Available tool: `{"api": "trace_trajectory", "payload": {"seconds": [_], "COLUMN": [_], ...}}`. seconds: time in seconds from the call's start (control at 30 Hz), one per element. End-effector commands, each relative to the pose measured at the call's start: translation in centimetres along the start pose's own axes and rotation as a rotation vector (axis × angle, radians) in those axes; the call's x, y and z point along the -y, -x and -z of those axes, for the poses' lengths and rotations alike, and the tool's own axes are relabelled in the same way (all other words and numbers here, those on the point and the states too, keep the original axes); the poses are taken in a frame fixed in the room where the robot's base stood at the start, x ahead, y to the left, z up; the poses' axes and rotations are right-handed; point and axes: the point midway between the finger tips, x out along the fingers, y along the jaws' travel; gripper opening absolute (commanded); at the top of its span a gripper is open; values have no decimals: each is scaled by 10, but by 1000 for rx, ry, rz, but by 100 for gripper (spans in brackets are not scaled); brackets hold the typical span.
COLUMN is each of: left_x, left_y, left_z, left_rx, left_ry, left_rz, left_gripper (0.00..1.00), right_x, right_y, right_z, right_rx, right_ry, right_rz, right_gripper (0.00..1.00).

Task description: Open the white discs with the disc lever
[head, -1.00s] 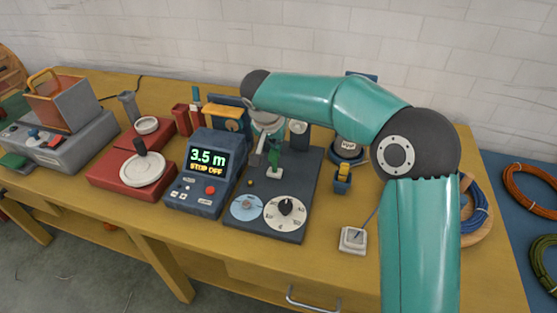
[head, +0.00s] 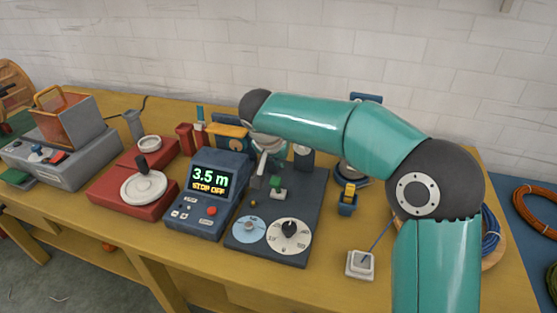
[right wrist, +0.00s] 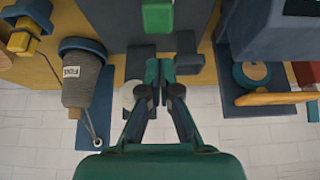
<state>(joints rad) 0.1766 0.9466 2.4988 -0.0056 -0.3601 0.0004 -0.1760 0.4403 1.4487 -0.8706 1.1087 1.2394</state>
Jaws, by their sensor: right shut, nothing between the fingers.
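My right gripper (head: 272,157) hangs over the back of the dark flat machine (head: 315,205), partly hidden by my own arm. In the right wrist view its fingertips (right wrist: 160,70) are together and empty. A pale round piece (right wrist: 130,94), perhaps the white discs, shows just left of the fingers, partly covered by them. A green-topped lever or knob (head: 277,187) stands on the machine, near the gripper; a green block (right wrist: 158,16) shows ahead of the fingertips in the right wrist view. I cannot tell whether it is the disc lever. My left gripper is not in view.
A blue display box (head: 208,195) reading 3.5 m stands left of the machine. A red base (head: 110,188) with a white wheel is farther left. A grey labelled cone (right wrist: 82,80) stands beside the fingers. A small white block (head: 360,264) lies near the front edge.

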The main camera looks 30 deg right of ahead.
Motion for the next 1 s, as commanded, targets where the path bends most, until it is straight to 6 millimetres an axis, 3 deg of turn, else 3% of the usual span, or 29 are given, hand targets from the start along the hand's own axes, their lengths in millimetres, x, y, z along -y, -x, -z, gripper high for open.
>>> {"api": "trace_trajectory", "payload": {"seconds": [0.27,0.73,1.0], "left_x": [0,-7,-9], "left_y": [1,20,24], "left_z": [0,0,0], "left_rx": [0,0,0], "left_ry": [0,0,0], "left_rz": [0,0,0], "left_gripper": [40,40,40], "right_x": [1,8,10], "right_y": [4,74,91], "right_z": [0,-10,-13], "right_rx": [-1,-1,0], "right_ry": [0,1,-1], "right_rz": [1,2,-1], "right_gripper": [0,0,0]}}
